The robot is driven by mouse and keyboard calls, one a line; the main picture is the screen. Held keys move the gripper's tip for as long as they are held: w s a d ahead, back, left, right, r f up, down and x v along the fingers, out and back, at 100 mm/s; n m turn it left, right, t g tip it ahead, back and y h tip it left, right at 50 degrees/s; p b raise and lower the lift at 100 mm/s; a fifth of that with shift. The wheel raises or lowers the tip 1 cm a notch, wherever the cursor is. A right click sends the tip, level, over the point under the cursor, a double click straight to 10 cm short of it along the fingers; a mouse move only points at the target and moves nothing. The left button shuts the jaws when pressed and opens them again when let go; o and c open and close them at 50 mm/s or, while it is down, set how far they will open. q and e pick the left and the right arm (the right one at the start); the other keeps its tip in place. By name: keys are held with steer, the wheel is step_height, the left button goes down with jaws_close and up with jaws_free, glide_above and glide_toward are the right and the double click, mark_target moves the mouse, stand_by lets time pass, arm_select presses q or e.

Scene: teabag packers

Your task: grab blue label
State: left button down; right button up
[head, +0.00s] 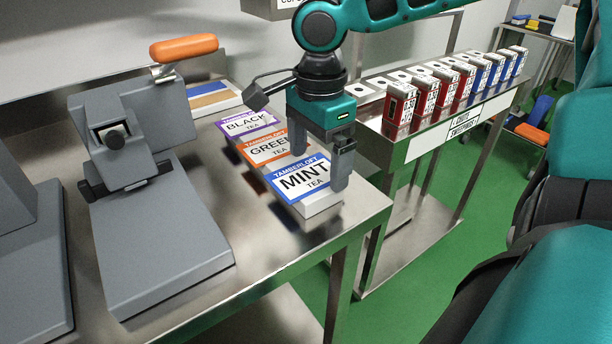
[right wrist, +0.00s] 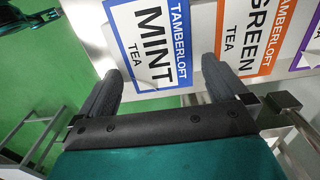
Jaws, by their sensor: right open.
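The blue label (head: 300,178) reads "Tamberloft Mint Tea" and lies on top of a white stack at the front of a row of labels. Its blue border also shows in the right wrist view (right wrist: 181,45), where one corner looks slightly lifted. My right gripper (head: 330,172) is open and sits above the stack's right side. In the right wrist view the two fingers (right wrist: 155,88) are spread, one near the mint label's edge and one near the orange label. Nothing is between them that I can see as held. My left gripper is not in view.
The orange green-tea label (head: 264,150) and purple black-tea label (head: 246,123) lie behind the blue one. A grey press with an orange handle (head: 184,47) stands left. A rack of tea boxes (head: 440,92) stands right. The metal table's front area (head: 270,245) is clear.

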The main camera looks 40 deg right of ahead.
stand_by(0.3)
steer(key=c, duration=0.9)
steer(key=shift+r, duration=0.1)
steer(key=shift+c, duration=0.2)
